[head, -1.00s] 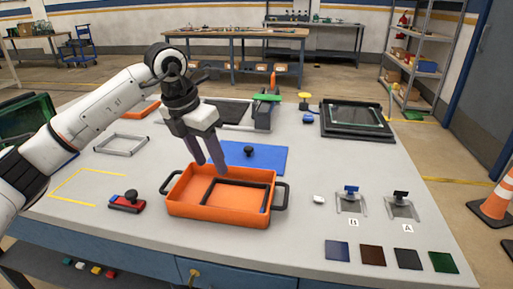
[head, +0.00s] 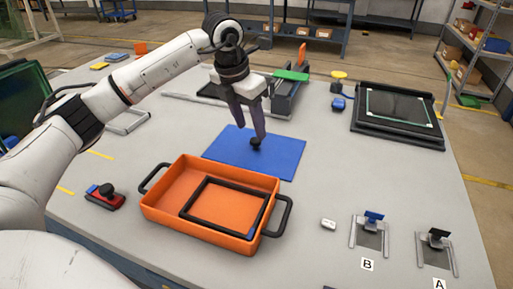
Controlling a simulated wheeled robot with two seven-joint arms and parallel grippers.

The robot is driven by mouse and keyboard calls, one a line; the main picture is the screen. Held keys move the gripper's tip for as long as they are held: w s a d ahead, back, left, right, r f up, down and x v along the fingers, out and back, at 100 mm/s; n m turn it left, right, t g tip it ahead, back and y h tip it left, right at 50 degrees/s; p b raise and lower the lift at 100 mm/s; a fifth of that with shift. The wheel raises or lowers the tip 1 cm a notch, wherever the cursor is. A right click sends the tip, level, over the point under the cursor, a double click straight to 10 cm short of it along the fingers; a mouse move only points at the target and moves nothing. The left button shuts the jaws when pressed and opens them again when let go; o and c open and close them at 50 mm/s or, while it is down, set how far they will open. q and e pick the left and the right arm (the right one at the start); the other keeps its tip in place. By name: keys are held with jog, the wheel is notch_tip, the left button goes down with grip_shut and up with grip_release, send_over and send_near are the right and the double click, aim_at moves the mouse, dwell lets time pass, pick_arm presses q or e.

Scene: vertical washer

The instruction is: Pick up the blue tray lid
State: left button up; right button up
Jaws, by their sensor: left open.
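The blue tray lid (head: 278,163) lies flat on the grey table, just behind the orange tray. A round black knob (head: 255,143) stands near its middle. My left gripper (head: 252,140) is open and points down over the lid, with its fingertips close to the knob. I cannot tell whether the fingers touch the knob. The orange tray (head: 163,201) has black handles and holds a black rectangular frame (head: 224,235). My right gripper is not in view.
A red block with a black knob (head: 105,198) sits left of the tray. At right are a small white piece (head: 328,223) and stands marked B (head: 370,235) and A (head: 436,250). A black framed panel (head: 397,110) and a green-topped device (head: 289,85) stand farther back.

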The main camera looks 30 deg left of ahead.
aim_at(256, 139)
pick_arm(q)
jog(key=x, duration=0.5)
jog(key=shift+w+a+f, duration=0.1)
jog(key=shift+w+a, duration=0.05)
jog(key=shift+w, duration=0.15)
grip_shut()
